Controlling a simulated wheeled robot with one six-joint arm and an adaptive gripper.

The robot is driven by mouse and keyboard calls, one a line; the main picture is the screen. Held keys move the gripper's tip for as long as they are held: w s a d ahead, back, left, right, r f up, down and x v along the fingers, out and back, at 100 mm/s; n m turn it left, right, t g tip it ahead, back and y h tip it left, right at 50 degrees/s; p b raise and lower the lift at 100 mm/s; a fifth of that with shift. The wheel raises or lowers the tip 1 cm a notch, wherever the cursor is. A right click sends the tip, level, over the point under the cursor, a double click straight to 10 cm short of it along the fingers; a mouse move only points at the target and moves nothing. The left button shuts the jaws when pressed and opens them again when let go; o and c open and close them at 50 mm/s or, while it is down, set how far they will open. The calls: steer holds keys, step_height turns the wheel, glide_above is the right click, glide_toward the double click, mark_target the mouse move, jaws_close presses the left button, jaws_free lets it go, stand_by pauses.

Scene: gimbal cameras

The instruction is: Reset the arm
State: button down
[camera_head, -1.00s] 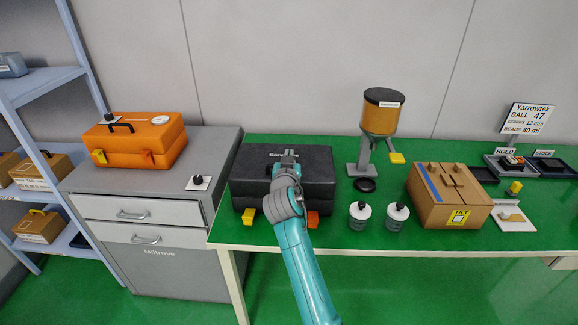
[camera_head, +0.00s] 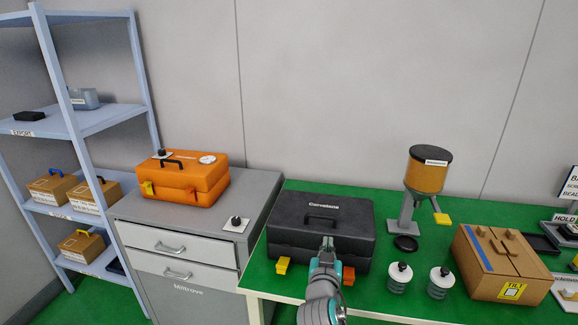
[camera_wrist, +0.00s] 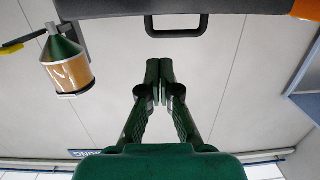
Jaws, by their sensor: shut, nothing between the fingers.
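My arm rises from the bottom of the head view, and my gripper (camera_head: 328,245) is in front of the black case (camera_head: 345,215) on the green table. In the wrist view my gripper (camera_wrist: 159,92) has its two fingers together with nothing between them. The black case's handle (camera_wrist: 178,33) shows upside down at the top of the wrist view, apart from the fingertips. How far the gripper is from the case cannot be told exactly.
An orange case (camera_head: 185,178) lies on the grey drawer cabinet (camera_head: 190,240). A dispenser (camera_head: 428,172), two jars (camera_head: 399,277) and a cardboard box (camera_head: 497,262) stand right of the black case. A blue-grey shelf (camera_head: 110,120) holds several boxes at the left.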

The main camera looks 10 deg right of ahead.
steer(key=s+d+f+n+y, duration=0.1)
steer(key=s+f, duration=0.5)
steer(key=s, duration=0.3)
steer(key=s+f+n+y, duration=0.2)
steer(key=s+f, duration=0.4)
steer(key=s, duration=0.3)
steer(key=s+d+f+n+y, duration=0.1)
steer(key=s+f, duration=0.5)
steer(key=s, duration=0.3)
steer(key=s+r, duration=0.3)
steer(key=s, duration=1.1)
steer(key=s+r+g, duration=0.1)
steer(key=s+r, duration=0.3)
steer(key=s, duration=1)
steer(key=shift+d+m+y, duration=0.3)
steer(key=shift+d+m, duration=0.1)
steer(key=shift+s, duration=0.1)
